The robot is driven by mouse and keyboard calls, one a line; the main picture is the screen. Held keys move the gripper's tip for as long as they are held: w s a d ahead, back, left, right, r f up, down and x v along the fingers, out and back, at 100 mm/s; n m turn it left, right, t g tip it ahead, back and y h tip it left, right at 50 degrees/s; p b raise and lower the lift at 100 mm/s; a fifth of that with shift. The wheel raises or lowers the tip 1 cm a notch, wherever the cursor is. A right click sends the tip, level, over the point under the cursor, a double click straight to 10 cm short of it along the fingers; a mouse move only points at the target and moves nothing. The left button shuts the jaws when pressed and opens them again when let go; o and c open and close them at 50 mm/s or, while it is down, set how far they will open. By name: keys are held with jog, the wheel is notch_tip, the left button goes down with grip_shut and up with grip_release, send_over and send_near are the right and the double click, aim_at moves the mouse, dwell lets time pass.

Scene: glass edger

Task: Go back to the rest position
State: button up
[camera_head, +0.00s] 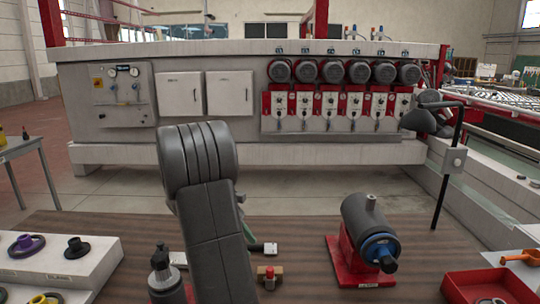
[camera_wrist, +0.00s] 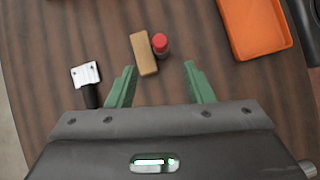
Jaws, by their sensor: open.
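My gripper (camera_wrist: 161,77) is open and empty in the wrist view, with its two green fingers spread apart over the brown wood-grain table (camera_wrist: 190,20). A tan block (camera_wrist: 144,54) and a small red-topped object (camera_wrist: 161,44) sit side by side just beyond the fingertips, between their lines. In the head view my dark grey arm stands upright in the middle and hides most of the gripper; only a bit of green shows to its right. The red-topped object (camera_head: 270,272) also shows there, on the table right of my arm.
A dark-handled tool with a metal head (camera_wrist: 86,74) lies left of the fingers. An orange tray (camera_wrist: 232,42) is at upper right. A grey motor-like unit on a red base (camera_head: 345,262) stands right of my arm. A red tray (camera_head: 462,290) is at far right. The large edging machine (camera_head: 230,145) stands behind.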

aim_at(268, 268)
jog(key=p+x, duration=0.1)
jog(key=x, duration=0.9)
jog(key=shift+s+d, duration=0.1)
notch_tip(268, 268, up, 4)
jog(key=p, duration=0.3)
jog(key=shift+r, duration=0.1)
jog(key=shift+r+p, duration=0.4)
jog(key=shift+r, duration=0.8)
